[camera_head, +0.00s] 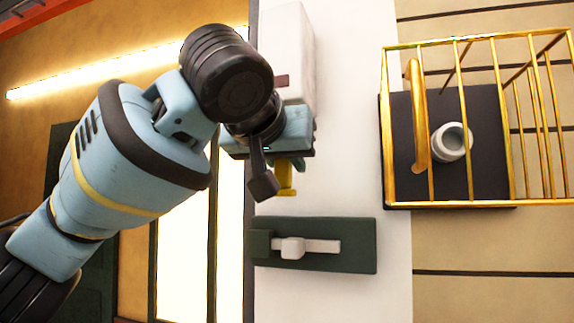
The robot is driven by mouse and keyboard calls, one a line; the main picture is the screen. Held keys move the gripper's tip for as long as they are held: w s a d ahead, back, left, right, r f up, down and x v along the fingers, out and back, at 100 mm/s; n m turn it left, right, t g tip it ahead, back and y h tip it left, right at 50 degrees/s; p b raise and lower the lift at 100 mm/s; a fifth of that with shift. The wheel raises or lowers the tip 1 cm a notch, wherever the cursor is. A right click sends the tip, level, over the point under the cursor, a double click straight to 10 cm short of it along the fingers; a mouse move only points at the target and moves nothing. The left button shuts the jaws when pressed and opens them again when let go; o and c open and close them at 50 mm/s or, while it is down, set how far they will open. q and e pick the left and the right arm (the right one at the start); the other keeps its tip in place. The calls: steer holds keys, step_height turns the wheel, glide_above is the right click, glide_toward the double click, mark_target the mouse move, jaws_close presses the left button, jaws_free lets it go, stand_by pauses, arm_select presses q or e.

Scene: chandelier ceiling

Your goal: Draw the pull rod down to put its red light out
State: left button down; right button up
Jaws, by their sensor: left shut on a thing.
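The yellow pull rod (285,183) hangs below a white box (288,45) on the white wall panel. Only its lower end shows; my left gripper (278,163) hides the upper part. My left arm comes in from the left, and the gripper is shut on the rod just under the box. A small dull red patch (281,82) on the box's front looks dark, not glowing; I take it for the light. My right gripper is not in view.
A dark green plate with a white slide handle (292,248) is on the panel below. A gold wire cage (457,190) with a yellow handle (417,115) and a round white knob (451,142) sticks out at right. A bright strip lamp (100,75) is at upper left.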

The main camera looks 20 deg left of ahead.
arm_select(q)
steer(key=shift+r, duration=0.25)
steer(key=c, duration=0.6)
jaws_free()
steer(key=shift+v, duration=3.85)
steer(key=shift+w, duration=0.15)
